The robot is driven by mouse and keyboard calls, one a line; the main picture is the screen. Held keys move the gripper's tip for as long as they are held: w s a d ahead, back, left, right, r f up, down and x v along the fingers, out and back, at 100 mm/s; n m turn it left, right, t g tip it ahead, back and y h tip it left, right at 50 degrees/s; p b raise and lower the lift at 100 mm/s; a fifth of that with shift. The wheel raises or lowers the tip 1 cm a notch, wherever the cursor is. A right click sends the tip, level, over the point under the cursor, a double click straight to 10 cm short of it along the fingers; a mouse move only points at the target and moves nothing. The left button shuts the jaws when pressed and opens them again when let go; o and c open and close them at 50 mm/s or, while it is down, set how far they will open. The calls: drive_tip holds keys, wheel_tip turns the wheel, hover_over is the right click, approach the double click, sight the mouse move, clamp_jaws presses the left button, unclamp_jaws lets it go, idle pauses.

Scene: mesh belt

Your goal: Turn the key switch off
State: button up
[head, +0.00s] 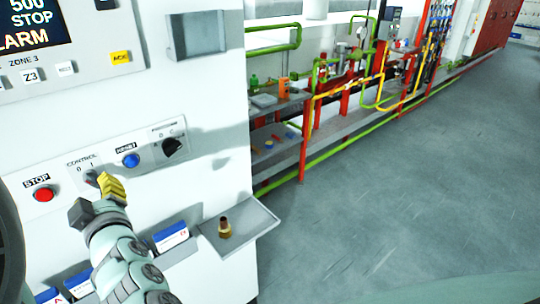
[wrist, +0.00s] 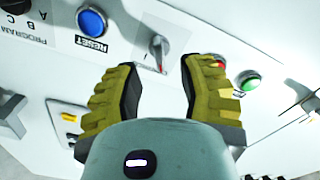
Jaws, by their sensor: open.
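The key switch (head: 91,176) is a small grey knob under the CONTROL label, with marks 0 and 1, on the white panel. It also shows in the wrist view (wrist: 158,46), with a thin red line by its lower end. I cannot tell which mark it points to. My gripper (head: 110,188) is right at the switch in the head view and partly covers that area. In the wrist view my gripper (wrist: 159,70) is open, with yellow-backed, dark-faced fingers apart. The knob lies beyond the gap between the fingertips, and nothing is held.
A red STOP button (head: 44,195) is left of the switch. A blue RESET button (head: 131,160) and a black PROGRAM dial (head: 172,146) are to its right. A small shelf (head: 250,218) with a brown fitting (head: 225,229) juts out below. The floor at right is clear.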

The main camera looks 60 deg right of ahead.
drive_tip(key=shift+v, duration=1.3)
